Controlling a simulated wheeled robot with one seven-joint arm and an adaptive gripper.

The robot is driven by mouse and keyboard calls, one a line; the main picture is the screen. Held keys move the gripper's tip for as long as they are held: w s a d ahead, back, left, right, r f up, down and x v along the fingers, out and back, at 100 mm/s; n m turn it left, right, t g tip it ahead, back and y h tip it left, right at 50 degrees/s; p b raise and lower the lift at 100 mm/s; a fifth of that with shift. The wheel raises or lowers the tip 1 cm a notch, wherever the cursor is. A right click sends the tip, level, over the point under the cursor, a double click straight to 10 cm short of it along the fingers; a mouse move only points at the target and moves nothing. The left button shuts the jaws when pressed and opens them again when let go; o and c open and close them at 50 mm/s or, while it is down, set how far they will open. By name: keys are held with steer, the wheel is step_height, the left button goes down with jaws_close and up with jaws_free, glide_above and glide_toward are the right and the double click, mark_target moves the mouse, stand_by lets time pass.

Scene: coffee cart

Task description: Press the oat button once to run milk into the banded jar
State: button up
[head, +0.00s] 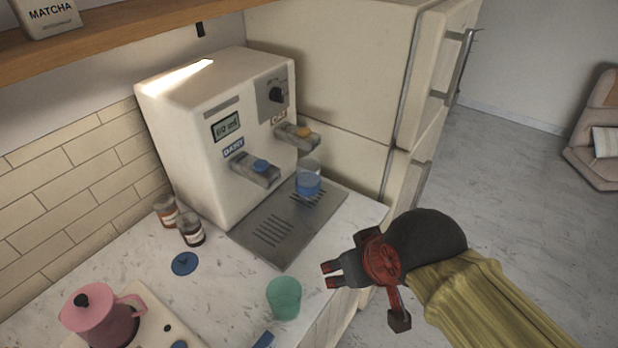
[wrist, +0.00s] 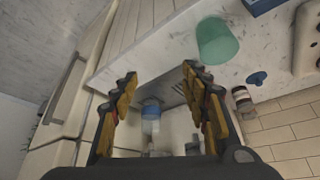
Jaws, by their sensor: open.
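The cream milk machine (head: 225,135) stands against the tiled wall. My gripper (head: 328,275) is open and empty, in front of the machine and right of the counter's front edge. In the wrist view its fingers (wrist: 160,82) are spread, with the jar beyond them.
A green cup (head: 284,297) stands near the counter's front edge. A pink pot (head: 100,318) is at the lower left. A cream fridge (head: 330,75) stands behind the machine.

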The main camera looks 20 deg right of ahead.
steer(key=shift+c, duration=0.8)
jaws_close()
stand_by(1.3)
